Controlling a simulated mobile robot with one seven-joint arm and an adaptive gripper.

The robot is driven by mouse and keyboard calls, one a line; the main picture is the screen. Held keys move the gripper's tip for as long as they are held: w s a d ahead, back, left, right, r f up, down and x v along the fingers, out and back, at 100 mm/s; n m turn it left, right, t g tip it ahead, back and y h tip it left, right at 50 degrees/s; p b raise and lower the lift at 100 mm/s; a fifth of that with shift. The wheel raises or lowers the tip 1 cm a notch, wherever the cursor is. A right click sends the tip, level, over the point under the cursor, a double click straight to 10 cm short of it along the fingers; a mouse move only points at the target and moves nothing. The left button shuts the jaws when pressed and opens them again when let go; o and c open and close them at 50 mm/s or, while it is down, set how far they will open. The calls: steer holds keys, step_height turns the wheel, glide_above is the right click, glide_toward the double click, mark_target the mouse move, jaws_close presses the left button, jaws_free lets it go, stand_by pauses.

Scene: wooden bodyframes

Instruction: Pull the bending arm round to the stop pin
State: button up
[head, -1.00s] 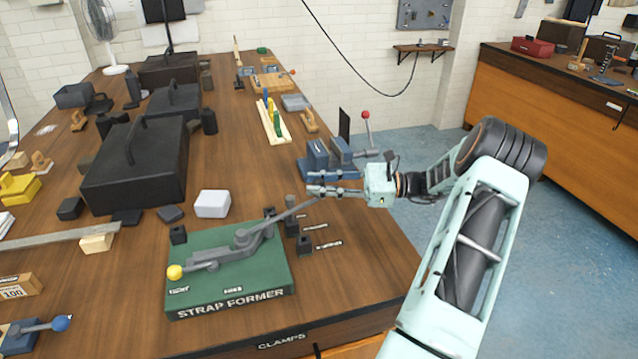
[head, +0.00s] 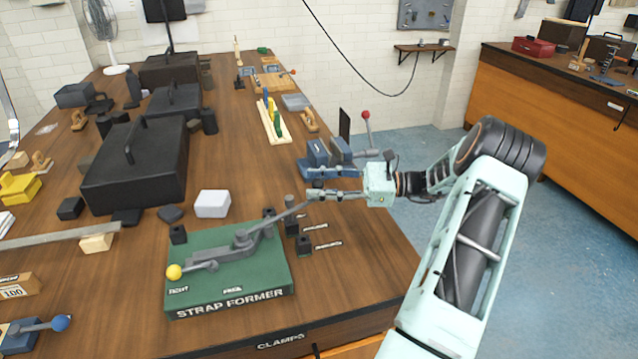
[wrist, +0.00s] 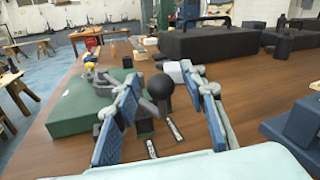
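The strap former has a green base (head: 225,287) near the table's front edge; its base also shows in the wrist view (wrist: 70,112). The grey bending arm (head: 283,217) slants from the pivot up and right to my gripper (head: 312,184). In the wrist view, the arm's black ball knob (wrist: 160,87) lies between the spread fingers of my gripper (wrist: 168,112), with gaps on both sides. A yellow-knobbed lever (head: 174,272) is at the base's left. I cannot tell which part is the stop pin.
Small dark blocks (head: 304,245) stand right of the base. A blue clamp device (head: 325,165) with a red-knobbed lever is just behind my gripper. A white block (head: 212,204) and a large black case (head: 135,170) stand behind and left. The table's right edge is close.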

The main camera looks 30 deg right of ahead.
steer(key=v, duration=1.2)
